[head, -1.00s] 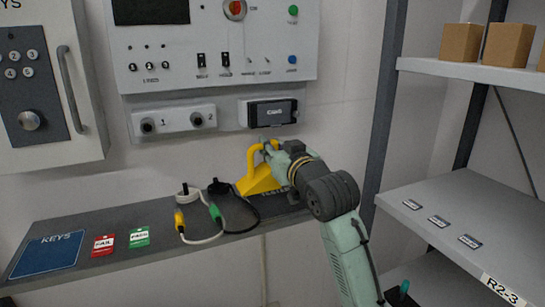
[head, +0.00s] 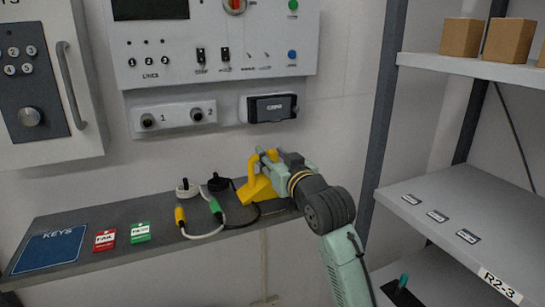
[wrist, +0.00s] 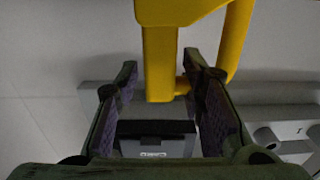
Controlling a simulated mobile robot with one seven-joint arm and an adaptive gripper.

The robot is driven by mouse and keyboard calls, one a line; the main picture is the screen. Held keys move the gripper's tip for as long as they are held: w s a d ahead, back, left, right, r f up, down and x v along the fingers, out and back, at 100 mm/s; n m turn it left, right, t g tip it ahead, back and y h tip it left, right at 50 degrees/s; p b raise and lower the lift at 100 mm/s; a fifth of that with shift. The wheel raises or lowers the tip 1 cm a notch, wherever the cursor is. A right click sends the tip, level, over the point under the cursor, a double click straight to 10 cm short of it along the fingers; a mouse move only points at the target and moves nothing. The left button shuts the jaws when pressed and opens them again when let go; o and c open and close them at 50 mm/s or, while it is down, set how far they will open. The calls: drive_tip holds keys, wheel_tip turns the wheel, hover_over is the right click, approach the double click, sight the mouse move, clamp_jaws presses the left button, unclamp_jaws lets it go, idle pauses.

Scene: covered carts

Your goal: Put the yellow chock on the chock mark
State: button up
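The yellow chock (head: 257,190), with a looped handle, sits on the dark wall shelf below the black-covered socket and appears to rest on the shelf. My gripper (head: 268,155) is at the handle's upper right. In the wrist view, the yellow handle (wrist: 160,60) reaches between the two fingers of my gripper (wrist: 165,85). The fingers are apart, with gaps visible beside the handle bar. The chock mark is not visible; the shelf at and behind the chock is partly hidden by the chock and my arm.
White and black plugs (head: 187,188) with cables lie just left of the chock. Red (head: 104,240) and green (head: 140,232) tags and a blue KEYS mat (head: 48,250) lie further left. A socket box (head: 271,108) is above. A grey rack (head: 460,205) stands right.

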drive_tip(key=shift+r, duration=0.2)
drive_tip(key=shift+s+d+f, duration=0.15)
drive_tip(key=shift+s, duration=0.15)
drive_tip(key=b+v, duration=0.3)
drive_tip(key=v, duration=0.8)
drive_tip(key=shift+s, duration=0.15)
